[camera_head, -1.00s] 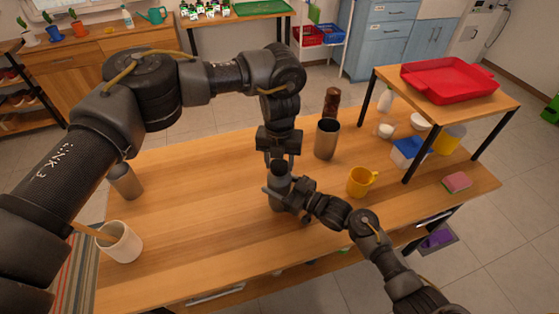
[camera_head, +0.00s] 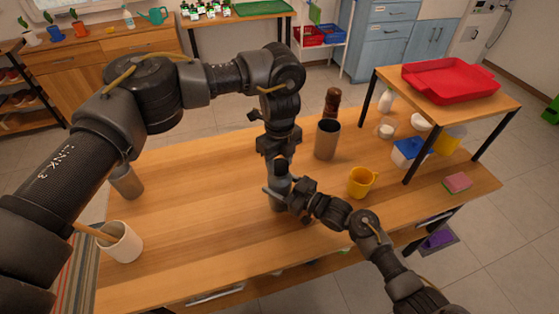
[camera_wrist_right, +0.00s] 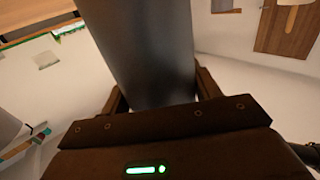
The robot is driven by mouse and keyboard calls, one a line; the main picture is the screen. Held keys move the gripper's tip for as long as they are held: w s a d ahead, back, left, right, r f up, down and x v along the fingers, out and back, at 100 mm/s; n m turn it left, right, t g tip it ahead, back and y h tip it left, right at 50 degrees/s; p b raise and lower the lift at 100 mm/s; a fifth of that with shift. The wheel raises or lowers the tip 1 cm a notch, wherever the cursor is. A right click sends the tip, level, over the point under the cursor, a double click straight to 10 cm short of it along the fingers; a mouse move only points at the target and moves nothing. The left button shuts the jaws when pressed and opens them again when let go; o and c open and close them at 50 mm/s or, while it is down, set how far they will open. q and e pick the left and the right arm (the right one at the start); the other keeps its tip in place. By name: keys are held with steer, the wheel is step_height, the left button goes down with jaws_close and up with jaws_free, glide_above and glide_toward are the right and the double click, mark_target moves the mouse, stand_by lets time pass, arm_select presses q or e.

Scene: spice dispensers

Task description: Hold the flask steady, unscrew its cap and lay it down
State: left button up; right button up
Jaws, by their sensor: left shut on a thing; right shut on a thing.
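The grey metal flask (camera_head: 279,201) stands upright near the middle of the wooden table. My right gripper (camera_head: 278,190) comes in from the right and is shut around its body. In the right wrist view the smooth grey flask wall (camera_wrist_right: 150,50) fills the space between the fingers. My left gripper (camera_head: 279,160) points straight down over the flask and is shut at its top. The cap is mostly hidden between the left fingers, and I cannot tell how far it is unscrewed.
A steel tumbler (camera_head: 327,141) and brown grinder (camera_head: 332,104) stand behind, a yellow mug (camera_head: 361,182) to the right. A grey container (camera_head: 126,182) and white crock (camera_head: 121,243) stand at left. A raised shelf with a red tray (camera_head: 448,80) is at right. The left-middle table is clear.

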arm_select(q)
steer(key=n, duration=0.7)
steer(key=shift+r, duration=0.1)
steer(key=shift+n, duration=1)
steer(key=shift+s+n, duration=0.1)
steer(key=shift+n, duration=1.1)
steer(key=o, duration=0.5)
steer(key=shift+c, duration=1.1)
